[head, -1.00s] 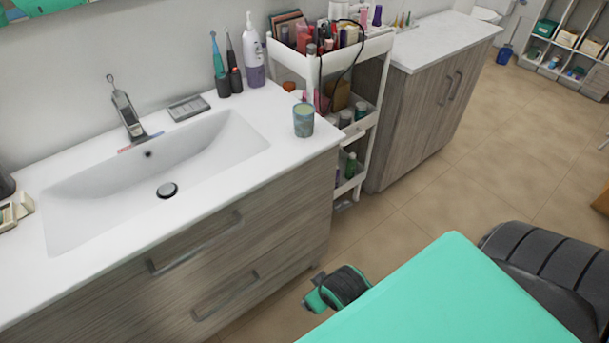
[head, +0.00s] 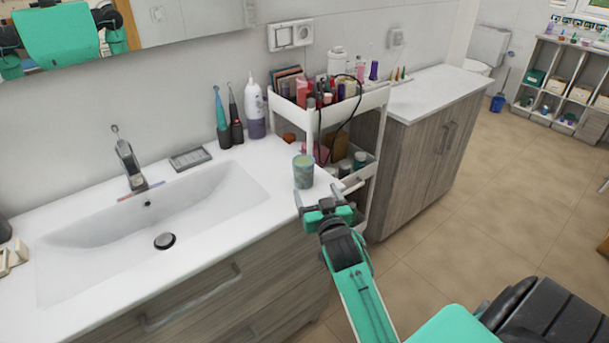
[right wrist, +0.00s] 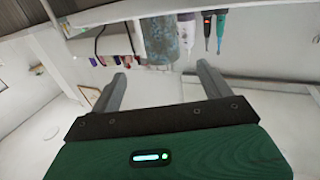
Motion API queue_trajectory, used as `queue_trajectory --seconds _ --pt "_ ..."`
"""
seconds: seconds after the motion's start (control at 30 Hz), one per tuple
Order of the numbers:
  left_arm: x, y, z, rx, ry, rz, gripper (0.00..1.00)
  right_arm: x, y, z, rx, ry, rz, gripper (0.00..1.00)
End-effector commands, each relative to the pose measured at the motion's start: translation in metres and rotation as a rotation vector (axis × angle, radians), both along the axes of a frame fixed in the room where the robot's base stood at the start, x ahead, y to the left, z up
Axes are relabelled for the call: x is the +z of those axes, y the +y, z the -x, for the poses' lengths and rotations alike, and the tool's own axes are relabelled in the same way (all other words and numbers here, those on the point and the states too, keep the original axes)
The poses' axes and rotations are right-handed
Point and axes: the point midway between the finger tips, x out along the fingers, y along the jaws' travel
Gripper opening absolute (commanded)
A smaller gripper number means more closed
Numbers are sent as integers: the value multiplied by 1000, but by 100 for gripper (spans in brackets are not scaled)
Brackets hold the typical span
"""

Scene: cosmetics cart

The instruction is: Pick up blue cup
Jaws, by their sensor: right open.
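The blue cup (head: 303,171) is a patterned blue-green cup. It stands upright on the right end of the white sink counter, near the front edge. My right gripper (head: 317,195) is open and empty, just in front of the cup at the counter's edge, with its fingers pointing toward it. In the right wrist view the cup (right wrist: 162,40) shows ahead, beyond the two spread fingers and apart from them. My left gripper is not in view.
The sink basin (head: 150,225) lies to the left of the cup. Toothbrushes (head: 228,118) and a white-purple bottle (head: 254,105) stand behind it by the wall. A white cart (head: 365,105) full of cosmetics stands close on the right.

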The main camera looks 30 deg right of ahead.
Motion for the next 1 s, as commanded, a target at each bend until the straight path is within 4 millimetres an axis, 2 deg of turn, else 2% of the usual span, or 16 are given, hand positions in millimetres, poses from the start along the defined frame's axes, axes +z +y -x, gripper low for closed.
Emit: queue_trajectory --seconds 0.1,0.3,0.57,0.67,0.83,1.0 --pt "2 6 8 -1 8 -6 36 3 -8 -24 0 0 1 80" --pt "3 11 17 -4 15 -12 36 1 -18 -55 0 2 0 80" --pt "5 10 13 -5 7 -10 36 2 -23 -71 0 3 1 80" --pt "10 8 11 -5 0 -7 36 6 -27 -84 0 3 2 80" --pt "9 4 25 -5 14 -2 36 5 -33 -106 0 3 0 80" --pt "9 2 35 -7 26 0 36 4 -36 -115 0 3 1 80"
